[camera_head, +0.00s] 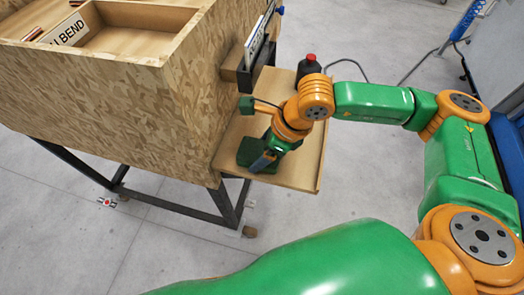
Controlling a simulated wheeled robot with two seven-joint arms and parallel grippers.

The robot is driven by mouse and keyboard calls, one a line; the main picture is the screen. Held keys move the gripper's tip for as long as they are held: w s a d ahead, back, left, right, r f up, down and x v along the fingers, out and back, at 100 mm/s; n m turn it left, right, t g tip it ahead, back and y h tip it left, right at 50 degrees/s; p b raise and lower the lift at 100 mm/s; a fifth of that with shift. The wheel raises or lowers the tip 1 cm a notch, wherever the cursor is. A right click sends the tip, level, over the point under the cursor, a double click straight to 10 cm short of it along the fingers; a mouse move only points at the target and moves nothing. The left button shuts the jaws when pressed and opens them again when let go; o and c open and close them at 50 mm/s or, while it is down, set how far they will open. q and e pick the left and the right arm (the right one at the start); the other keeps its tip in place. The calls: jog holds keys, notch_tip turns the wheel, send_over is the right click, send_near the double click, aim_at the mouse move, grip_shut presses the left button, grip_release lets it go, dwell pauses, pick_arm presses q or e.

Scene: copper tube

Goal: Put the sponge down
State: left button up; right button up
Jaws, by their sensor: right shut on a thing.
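My right gripper (264,162) points down over a small wooden shelf (303,165) on the side of the wooden bench. It is shut on a dark green piece (250,151), which looks like the sponge. This piece is low over the shelf, near its left front part. The gripper and wrist hide part of it, and I cannot tell whether it touches the shelf. My left gripper is not in view.
A dark bottle with a red cap (308,67) stands at the back of the shelf, close to my right wrist. The bench wall (150,110) rises just left of the shelf. A small dark green block (246,105) shows near the wall. Bare shelf lies to the right.

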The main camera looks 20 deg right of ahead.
aim_at(261, 150)
jog(key=o, duration=1.3)
jog(key=shift+s+d+f, duration=0.15)
jog(key=shift+s+f, duration=0.25)
jog(key=shift+f, duration=0.1)
jog(key=shift+r+p, duration=0.25)
jog(key=shift+p, duration=0.1)
jog(key=shift+w+r+g+p, duration=0.2)
jog(key=shift+r+g+p, duration=0.1)
jog(key=shift+r+p, duration=0.3)
jog(key=v, duration=0.1)
jog(key=b+v, duration=0.1)
jog(key=shift+w+d+r, duration=0.15)
jog(key=shift+w+r, duration=0.05)
jog(key=shift+r, duration=0.15)
jog(key=v, duration=0.8)
jog(key=shift+s+r, duration=0.3)
jog(key=shift+s, duration=0.1)
